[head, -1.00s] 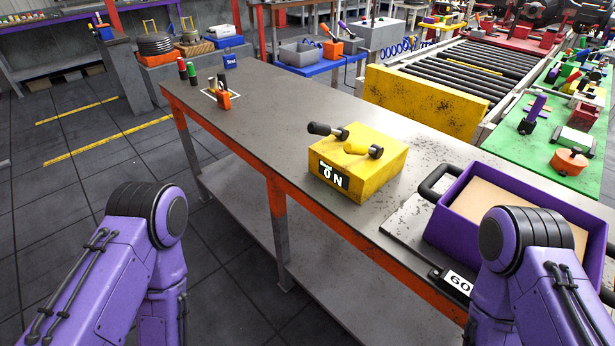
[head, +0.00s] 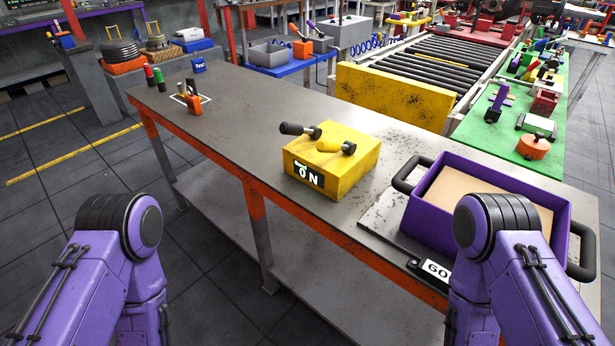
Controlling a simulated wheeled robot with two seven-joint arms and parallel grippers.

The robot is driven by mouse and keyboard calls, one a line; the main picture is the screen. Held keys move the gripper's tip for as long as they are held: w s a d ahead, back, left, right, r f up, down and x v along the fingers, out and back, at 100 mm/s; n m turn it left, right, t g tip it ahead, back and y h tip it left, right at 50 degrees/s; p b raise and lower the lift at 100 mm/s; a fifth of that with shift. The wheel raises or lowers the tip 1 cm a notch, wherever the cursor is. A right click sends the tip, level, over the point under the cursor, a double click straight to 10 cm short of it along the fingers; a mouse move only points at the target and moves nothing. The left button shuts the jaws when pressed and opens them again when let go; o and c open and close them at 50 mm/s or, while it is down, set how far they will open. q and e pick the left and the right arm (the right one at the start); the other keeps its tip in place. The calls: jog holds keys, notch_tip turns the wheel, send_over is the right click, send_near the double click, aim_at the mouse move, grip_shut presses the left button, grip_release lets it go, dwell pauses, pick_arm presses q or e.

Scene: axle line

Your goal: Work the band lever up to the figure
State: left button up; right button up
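A yellow box (head: 345,178) stands on the grey workbench. Its black front display (head: 309,175) reads "0 N", with a small green line above the figure too small to read. Two levers lie on its top: one with a black grip (head: 297,129) at the left, one with a yellow grip (head: 330,145) nearer the middle. Neither carries a name I can read. A white card with "60" (head: 436,268) sits at the front of a dark plate beside a purple tray. Both my purple arms show at the bottom, short of the box. Both grippers are out of view.
An orange-handled tool (head: 193,100), small bottles and a blue tag (head: 198,66) sit at the bench's far left. The bench top (head: 235,125) between is clear.

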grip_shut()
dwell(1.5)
